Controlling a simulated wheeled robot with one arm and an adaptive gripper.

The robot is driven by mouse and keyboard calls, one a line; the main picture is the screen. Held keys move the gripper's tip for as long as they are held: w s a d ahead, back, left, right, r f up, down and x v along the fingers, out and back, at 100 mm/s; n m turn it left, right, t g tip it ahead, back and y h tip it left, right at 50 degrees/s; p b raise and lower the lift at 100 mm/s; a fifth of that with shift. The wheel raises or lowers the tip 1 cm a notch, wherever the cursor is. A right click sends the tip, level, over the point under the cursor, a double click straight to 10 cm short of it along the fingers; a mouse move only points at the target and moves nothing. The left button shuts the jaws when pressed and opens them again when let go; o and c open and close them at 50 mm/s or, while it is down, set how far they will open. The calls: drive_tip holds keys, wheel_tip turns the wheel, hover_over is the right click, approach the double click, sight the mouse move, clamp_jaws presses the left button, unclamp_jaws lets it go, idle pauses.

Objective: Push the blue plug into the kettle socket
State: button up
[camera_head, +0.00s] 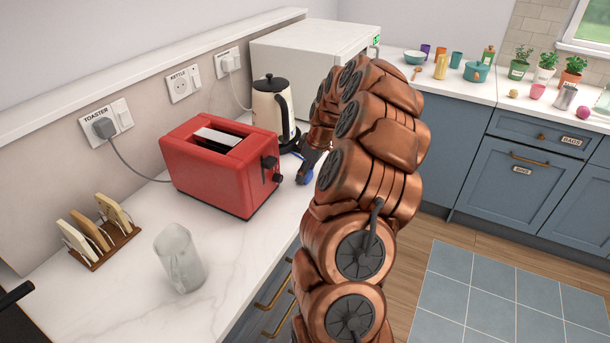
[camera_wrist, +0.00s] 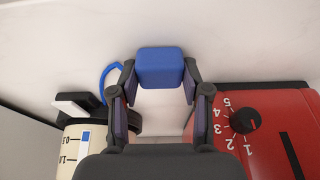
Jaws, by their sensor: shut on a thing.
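The blue plug (camera_wrist: 160,67) is between the fingertips of my gripper (camera_wrist: 160,82) in the wrist view, and the gripper is shut on it. A loop of blue cable (camera_wrist: 109,76) shows to the left of it. In the head view the blue plug (camera_head: 304,175) is small, beside the toaster's right end at the counter's front edge. I cannot tell whether it touches the counter. The KETTLE socket (camera_head: 181,86) is on the back wall, empty, with a switch beside it. The cream kettle (camera_head: 271,106) stands behind the toaster. My arm hides part of the gripper.
The red toaster (camera_head: 222,160) stands between the front edge and the wall sockets. The TOASTER socket (camera_head: 104,127) holds a grey plug; another socket (camera_head: 228,64) holds a white one. A white microwave (camera_head: 305,55), toast rack (camera_head: 100,245) and glass jug (camera_head: 180,258) are also on the counter.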

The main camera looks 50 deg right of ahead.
drive_tip(key=shift+r, duration=0.15)
drive_tip(key=shift+r+b, duration=0.85)
drive_tip(key=shift+r, duration=0.6)
drive_tip(key=shift+s+r, duration=0.2)
drive_tip(key=s+r+b, duration=0.1)
drive_tip(key=s+b, duration=0.3)
drive_tip(key=s, duration=1.1)
drive_tip(key=shift+s+d+r+b, duration=0.2)
drive_tip(key=shift+s+d+b, duration=0.05)
drive_tip(key=shift+s+b, duration=0.1)
